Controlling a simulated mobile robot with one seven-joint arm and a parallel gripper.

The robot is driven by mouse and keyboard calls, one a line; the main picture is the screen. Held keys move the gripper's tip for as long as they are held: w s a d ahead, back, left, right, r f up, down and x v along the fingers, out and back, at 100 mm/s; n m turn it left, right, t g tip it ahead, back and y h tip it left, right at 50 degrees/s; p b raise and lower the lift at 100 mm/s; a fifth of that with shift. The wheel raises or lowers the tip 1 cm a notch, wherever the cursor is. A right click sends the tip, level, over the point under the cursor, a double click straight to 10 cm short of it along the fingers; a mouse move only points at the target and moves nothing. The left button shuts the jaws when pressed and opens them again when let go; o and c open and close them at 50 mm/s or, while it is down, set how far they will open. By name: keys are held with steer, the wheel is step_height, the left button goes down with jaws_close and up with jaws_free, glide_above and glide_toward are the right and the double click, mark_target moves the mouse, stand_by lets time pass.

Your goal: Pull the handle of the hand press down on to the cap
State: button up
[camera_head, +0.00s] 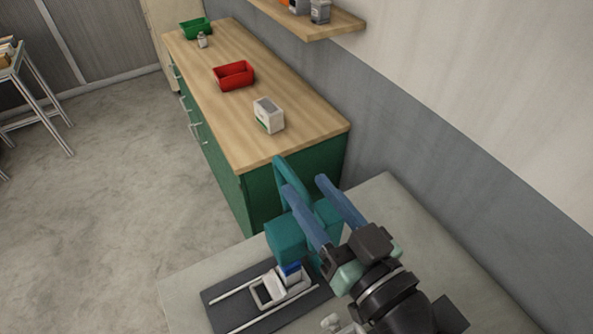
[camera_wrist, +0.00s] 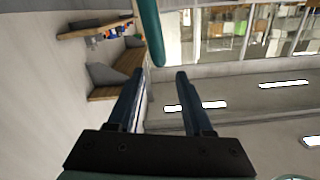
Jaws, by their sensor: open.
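The teal hand press (camera_head: 287,240) stands on the grey table at the lower middle of the head view. Its teal handle (camera_head: 291,175) is raised and slants up to the left behind my gripper. A blue cap (camera_head: 290,268) sits below the press head, at a light grey holder (camera_head: 268,291); its exact seating is partly hidden. My gripper (camera_head: 305,183) is open, its two blue fingers pointing up beside the handle. In the wrist view, the handle (camera_wrist: 150,35) comes down from the top, its rounded end near the gap between the fingertips (camera_wrist: 156,74). I cannot tell whether they touch.
The press base is a dark plate (camera_head: 232,300) with light rails on the grey table (camera_head: 405,215). Behind is a wood-topped green cabinet (camera_head: 205,62) with a white box (camera_head: 268,115), red tray (camera_head: 234,75) and green tray (camera_head: 195,28). A wall shelf (camera_head: 325,25) is above.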

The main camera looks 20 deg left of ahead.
mark_target(283, 167)
steer(key=shift+a+f+b, duration=0.25)
steer(key=shift+f+b, duration=0.2)
steer(key=shift+f, duration=0.5)
steer(key=p+x, duration=0.3)
steer(key=x, duration=0.3)
steer(key=shift+w+a+r, duration=0.1)
steer(key=shift+w+a, duration=0.1)
steer(key=shift+a, duration=0.05)
steer(key=shift+w+a, duration=0.2)
jaws_close()
stand_by(0.3)
